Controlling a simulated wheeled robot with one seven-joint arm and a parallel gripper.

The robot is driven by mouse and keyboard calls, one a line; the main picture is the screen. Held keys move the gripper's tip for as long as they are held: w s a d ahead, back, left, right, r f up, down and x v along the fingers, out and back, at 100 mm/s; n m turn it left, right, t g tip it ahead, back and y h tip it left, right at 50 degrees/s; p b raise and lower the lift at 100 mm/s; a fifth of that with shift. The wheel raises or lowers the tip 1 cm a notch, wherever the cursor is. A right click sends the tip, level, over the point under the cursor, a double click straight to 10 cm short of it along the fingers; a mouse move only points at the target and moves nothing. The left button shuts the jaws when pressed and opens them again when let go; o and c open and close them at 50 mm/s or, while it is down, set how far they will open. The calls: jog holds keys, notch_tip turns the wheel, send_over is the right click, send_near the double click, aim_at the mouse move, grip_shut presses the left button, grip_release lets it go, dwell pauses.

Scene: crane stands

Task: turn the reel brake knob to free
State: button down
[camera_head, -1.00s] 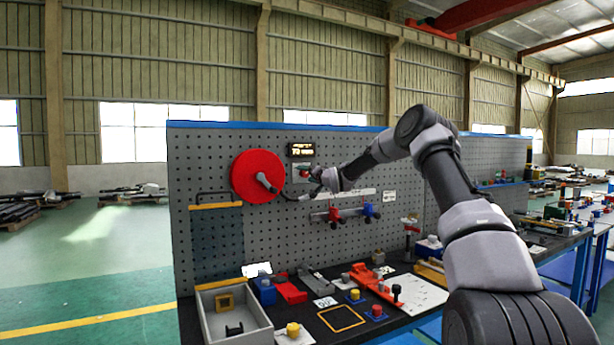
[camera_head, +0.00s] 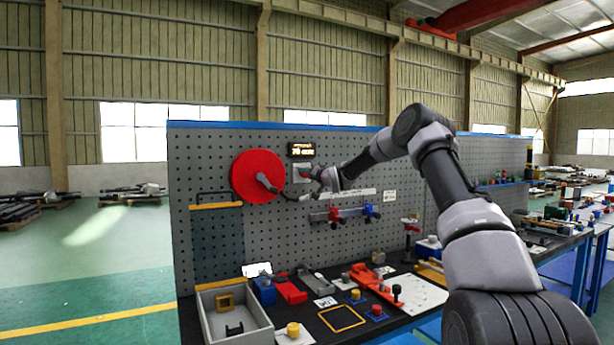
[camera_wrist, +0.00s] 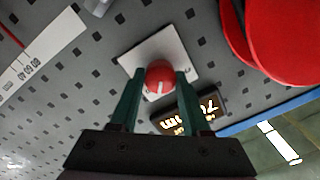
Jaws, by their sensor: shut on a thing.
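The reel brake knob (camera_wrist: 160,77) is a round red knob with a white pointer mark, on a pale square plate (camera_wrist: 133,60) on the pegboard. In the wrist view my gripper (camera_wrist: 158,85) has its two green fingers on either side of the knob, shut on it. In the head view my gripper (camera_head: 318,175) is at the plate (camera_head: 302,168), right of the red reel (camera_head: 257,176), and mostly hides the knob. A small display (camera_head: 301,149) with lit text sits just above the plate. It also shows in the wrist view (camera_wrist: 188,110), but its text is unclear.
The red reel with its grey crank handle (camera_head: 266,183) is close left of the knob. A white scale strip (camera_head: 352,195) and red and blue clamps (camera_head: 345,213) are below. The bench (camera_head: 215,335) holds a grey bin (camera_head: 232,305) and several parts.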

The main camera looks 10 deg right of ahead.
jog(key=n, duration=1.5)
jog(key=shift+a+h, duration=0.1)
jog(key=shift+h, duration=0.3)
jog(key=shift+n, duration=0.4)
jog(key=shift+c, duration=1.8)
grip_release()
jog(key=shift+s, duration=0.1)
jog(key=v, duration=1)
jog(key=shift+s+r, duration=0.2)
jog(key=shift+s, duration=0.15)
